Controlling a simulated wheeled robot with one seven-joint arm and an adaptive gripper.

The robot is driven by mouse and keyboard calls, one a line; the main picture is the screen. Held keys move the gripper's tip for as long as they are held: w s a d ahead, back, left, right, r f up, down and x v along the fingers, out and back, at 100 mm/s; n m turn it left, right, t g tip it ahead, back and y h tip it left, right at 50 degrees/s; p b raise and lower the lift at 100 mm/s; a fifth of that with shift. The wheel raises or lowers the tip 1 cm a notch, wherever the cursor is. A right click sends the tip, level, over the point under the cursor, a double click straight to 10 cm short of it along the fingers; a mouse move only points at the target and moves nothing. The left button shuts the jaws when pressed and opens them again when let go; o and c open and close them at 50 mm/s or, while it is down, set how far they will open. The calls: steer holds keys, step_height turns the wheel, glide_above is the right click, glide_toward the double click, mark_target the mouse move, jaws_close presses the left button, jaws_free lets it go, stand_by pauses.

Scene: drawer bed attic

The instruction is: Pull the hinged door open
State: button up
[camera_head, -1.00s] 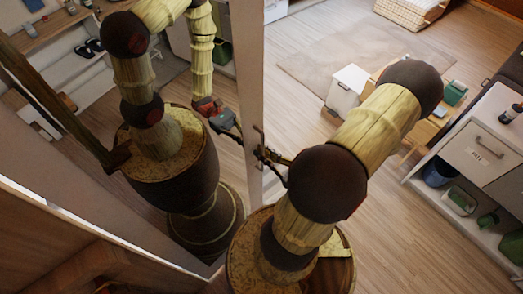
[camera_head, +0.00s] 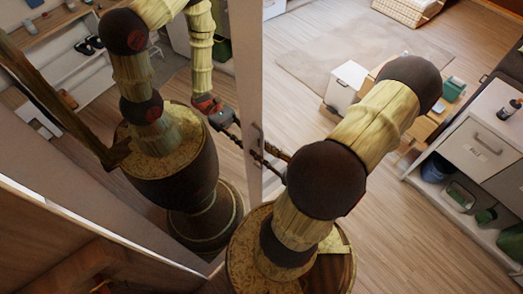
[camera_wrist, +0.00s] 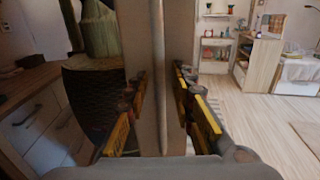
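The hinged door (camera_head: 247,60) stands edge-on near the middle of the head view, with a mirrored face on its left that reflects my arm and body. A slim dark handle (camera_head: 258,139) is on its narrow side. My gripper (camera_head: 275,158) is beside the handle, partly hidden behind my arm. In the wrist view, the fingers of my gripper (camera_wrist: 160,76) are spread, one on each side of the pale door edge (camera_wrist: 145,60). A thin upright bar runs between them; I cannot tell whether it is the handle. No firm grip shows.
A white cabinet (camera_head: 480,150) with a drawer and open shelves stands at the right. A small white box (camera_head: 346,86) and a wooden table lie beyond my arm. A rug (camera_head: 350,50) covers the far floor.

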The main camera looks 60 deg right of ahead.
mark_target(263, 135)
step_height(263, 135, up, 10)
stand_by(0.6)
stand_by(0.5)
